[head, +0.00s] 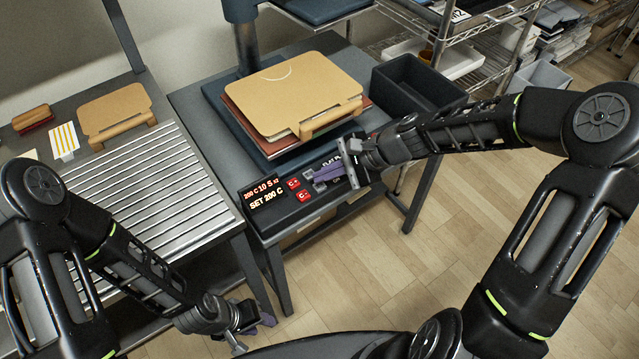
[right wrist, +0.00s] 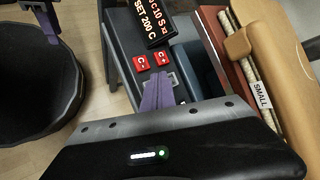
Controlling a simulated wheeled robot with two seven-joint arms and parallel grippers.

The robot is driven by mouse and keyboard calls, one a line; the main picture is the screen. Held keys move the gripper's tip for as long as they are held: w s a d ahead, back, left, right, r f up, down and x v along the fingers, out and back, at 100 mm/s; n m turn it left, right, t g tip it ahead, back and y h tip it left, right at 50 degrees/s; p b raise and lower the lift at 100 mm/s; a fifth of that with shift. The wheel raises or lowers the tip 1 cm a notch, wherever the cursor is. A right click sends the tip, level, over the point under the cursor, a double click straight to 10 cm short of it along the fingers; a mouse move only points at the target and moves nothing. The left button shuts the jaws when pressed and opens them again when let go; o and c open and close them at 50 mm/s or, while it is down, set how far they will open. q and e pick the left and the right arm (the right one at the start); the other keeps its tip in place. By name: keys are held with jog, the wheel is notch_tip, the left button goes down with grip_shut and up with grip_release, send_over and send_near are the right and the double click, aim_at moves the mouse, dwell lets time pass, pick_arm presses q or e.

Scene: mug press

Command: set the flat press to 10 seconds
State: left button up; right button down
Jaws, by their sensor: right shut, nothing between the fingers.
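The flat press (head: 205,92) stands on a dark table, and its black control panel (head: 290,212) faces me. Its red display (head: 264,193) reads "200 C 10 S x2" above "SET 200 C"; part of this also shows in the right wrist view (right wrist: 155,20). Two red buttons marked C (head: 303,195) sit right of the display. Grey buttons (head: 319,187) lie beside them, partly covered by my right gripper (head: 322,175). That gripper is shut and empty, its purple fingertips low over the panel; I cannot tell whether they touch it. My left gripper (head: 256,328) hangs low at the left, away from the press; its opening is unclear.
A black bin (head: 415,85) stands right of the press. A slatted metal table (head: 150,180) is at the left. The wooden floor in front is open.

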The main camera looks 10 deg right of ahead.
aim_at(324, 187)
jog(key=shift+r+p, duration=1.95)
jog(key=shift+r, duration=0.6)
